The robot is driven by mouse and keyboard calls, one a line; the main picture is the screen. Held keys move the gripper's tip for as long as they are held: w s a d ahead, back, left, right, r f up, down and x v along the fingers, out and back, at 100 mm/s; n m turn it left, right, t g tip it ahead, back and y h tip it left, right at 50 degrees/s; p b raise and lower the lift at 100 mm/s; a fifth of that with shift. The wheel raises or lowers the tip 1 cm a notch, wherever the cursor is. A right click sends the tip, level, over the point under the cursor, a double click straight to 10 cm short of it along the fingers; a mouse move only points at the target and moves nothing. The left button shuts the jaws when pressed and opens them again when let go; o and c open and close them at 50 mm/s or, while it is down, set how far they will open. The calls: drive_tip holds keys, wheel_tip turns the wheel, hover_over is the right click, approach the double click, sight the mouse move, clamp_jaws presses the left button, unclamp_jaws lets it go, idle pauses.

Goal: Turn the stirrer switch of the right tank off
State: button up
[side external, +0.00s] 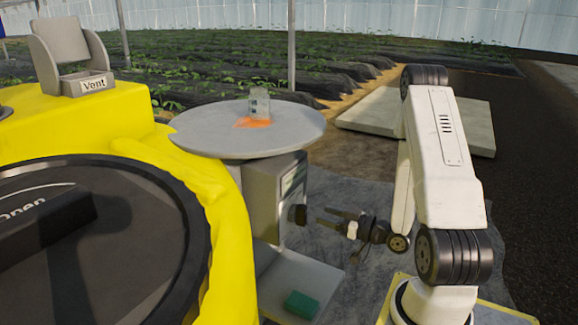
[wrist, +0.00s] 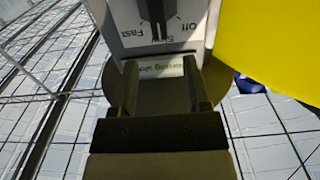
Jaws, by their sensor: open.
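The stirrer switch is a black knob (side external: 298,214) on the face of a grey control box (side external: 262,195) under a round plate. In the wrist view the dark knob (wrist: 157,12) is cut by the top edge. Its bar runs up and down, the lower end by a middle word, seemingly "Slow". "Off" is to its right and "Fast" to its left, both upside down. A label plate (wrist: 160,68), apparently naming the right stirrer, shows between my fingers. My gripper (side external: 328,218) is open and empty, its fingers pointing at the knob with a gap between. It also shows in the wrist view (wrist: 162,72).
The round grey plate (side external: 290,135) above the box carries a small clear container and an orange patch. A yellow tank (side external: 80,125) with a black lid stands at left. A green block (side external: 301,304) lies on a low grey ledge (side external: 300,275).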

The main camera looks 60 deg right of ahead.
sight(306, 209)
drive_tip(key=shift+w, duration=0.2)
drive_tip(key=shift+w, duration=3.7)
clamp_jaws()
drive_tip(key=shift+f, duration=0.1)
